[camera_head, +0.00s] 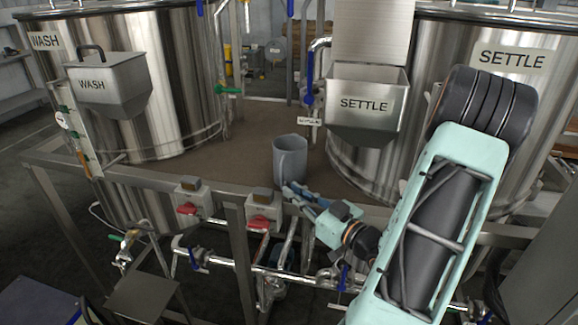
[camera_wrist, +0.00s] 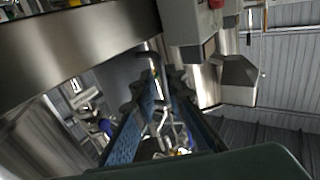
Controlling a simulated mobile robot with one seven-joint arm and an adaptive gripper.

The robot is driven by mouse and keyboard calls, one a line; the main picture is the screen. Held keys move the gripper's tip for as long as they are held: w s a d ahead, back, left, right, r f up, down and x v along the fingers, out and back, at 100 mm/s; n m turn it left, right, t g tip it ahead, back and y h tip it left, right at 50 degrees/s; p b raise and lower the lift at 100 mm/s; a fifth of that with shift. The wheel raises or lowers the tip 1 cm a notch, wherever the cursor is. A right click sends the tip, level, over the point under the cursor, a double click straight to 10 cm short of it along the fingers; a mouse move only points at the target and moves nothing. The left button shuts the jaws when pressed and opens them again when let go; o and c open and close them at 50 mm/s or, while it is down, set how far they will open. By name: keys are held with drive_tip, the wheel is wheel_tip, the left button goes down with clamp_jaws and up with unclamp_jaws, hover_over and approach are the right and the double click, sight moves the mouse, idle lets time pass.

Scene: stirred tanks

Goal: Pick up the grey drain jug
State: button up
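The grey drain jug (camera_head: 291,160) stands upright on the brown deck between the two tanks, near the deck's front edge, in the head view. My gripper (camera_head: 291,193) is just in front of and below the jug, its blue fingers pointing up and left. In the wrist view the two blue finger pads of my gripper (camera_wrist: 155,105) stand apart, with pipes showing between them and nothing held. The head view does not clearly show whether a finger touches the jug. I cannot surely make out the jug in the wrist view.
The WASH tank (camera_head: 175,80) stands left and the SETTLE tank (camera_head: 500,95) right. A SETTLE hopper (camera_head: 366,100) hangs behind the jug to the right. Switch boxes with red handles (camera_head: 262,212) line the front rail. Pipes and valves (camera_head: 230,268) run below it.

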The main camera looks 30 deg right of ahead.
sight(283, 184)
drive_tip(key=w, duration=0.3)
drive_tip(key=w+p, duration=0.1)
drive_tip(key=w, duration=0.1)
drive_tip(key=shift+w+a+r, duration=0.15)
drive_tip(key=shift+a+r, duration=0.05)
drive_tip(key=shift+a, duration=0.2)
clamp_jaws()
drive_tip(key=shift+r, duration=0.15)
wheel_tip(283, 184, up, 10)
drive_tip(key=shift+f+p, duration=0.1)
drive_tip(key=shift+p, duration=0.25)
idle(0.3)
